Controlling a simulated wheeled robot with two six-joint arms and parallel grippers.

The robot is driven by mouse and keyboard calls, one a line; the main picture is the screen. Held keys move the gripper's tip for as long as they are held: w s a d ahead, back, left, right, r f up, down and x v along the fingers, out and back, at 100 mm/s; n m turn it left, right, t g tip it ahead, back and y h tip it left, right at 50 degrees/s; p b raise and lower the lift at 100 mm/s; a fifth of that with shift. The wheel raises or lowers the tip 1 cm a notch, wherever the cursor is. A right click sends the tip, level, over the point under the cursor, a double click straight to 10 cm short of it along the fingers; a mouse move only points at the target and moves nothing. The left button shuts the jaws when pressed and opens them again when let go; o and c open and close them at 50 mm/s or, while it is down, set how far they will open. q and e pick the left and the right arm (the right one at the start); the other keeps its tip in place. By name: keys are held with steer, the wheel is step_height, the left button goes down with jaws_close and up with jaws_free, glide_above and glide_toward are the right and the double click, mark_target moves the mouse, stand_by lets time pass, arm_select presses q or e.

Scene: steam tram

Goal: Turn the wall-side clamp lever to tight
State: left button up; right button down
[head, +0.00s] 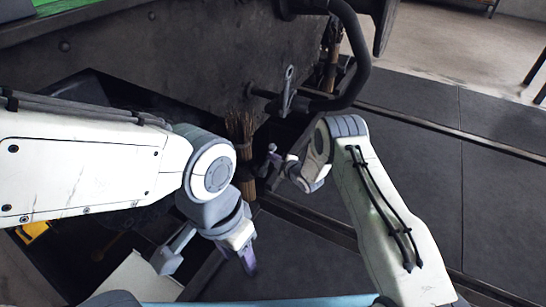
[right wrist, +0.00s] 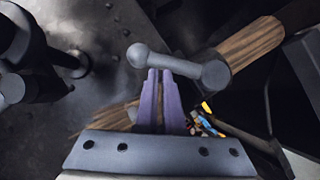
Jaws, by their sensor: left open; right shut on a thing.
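A grey lever (right wrist: 180,66) with a ball end and a round hub shows in the right wrist view, lying nearly level across the picture. The purple fingers of my right gripper (right wrist: 161,74) are shut on its arm, between ball and hub. In the head view my right gripper (head: 279,161) is small and partly hidden by its wrist, beside the dark metal wall. My left gripper (head: 211,262) is open and empty, lower in the head view and apart from the lever. No tight marking is readable.
A broom (head: 240,128) stands against the dark metal wall (head: 180,50), close to my right gripper. A thick black pipe (head: 355,60) curves above, with a small upright metal fitting (head: 288,88) beside it. Dark floor panels (head: 440,130) at the right are clear.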

steer(key=s+d+r+p, duration=0.5)
steer(key=s+r+p, duration=0.2)
steer(key=s+p, duration=0.25)
steer(key=s+a+r+m+g+h, duration=0.25)
steer(key=s+r, duration=0.25)
steer(key=r, duration=0.4)
steer(key=s+a+r+m+g+h, duration=0.25)
steer(key=s+a+r, duration=0.2)
steer(key=r, duration=0.45)
steer(key=s+d+r+m+g+p, duration=0.15)
steer(key=s+r, duration=0.25)
steer(key=s, duration=0.6)
steer(key=s+d+r+m+g+h, duration=0.1)
steer(key=s+r+m+g, duration=0.15)
steer(key=s, duration=0.75)
steer(key=s+d+r+m+g, duration=0.1)
steer(key=s+d+r+g, duration=0.3)
steer(key=s, duration=0.7)
step_height(320, 180, up, 39)
steer(key=a+t+p, duration=0.1)
steer(key=a+p, duration=0.1)
steer(key=p, duration=3.6)
steer(key=shift+f, duration=0.2)
